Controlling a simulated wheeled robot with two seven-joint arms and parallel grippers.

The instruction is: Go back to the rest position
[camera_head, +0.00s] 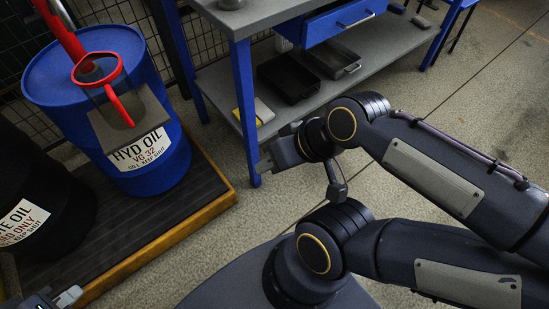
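The task names no object, only a rest position. My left gripper (67,297) shows only in part at the bottom left corner, by the edge of the drum platform. The rest of it is cut off by the frame, and its opening cannot be made out. My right arm comes in from the right and is folded. Its gripper (266,163) appears small near the blue workbench leg, seen from the side, so I cannot tell if it is open or shut. I see nothing held in either gripper.
A blue oil drum (60,85) with red tubing and a grey plate (142,122) stands on a yellow-edged platform (165,245), beside a black drum (75,205). A blue-legged workbench (247,110) has dark trays (289,80) on its lower shelf.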

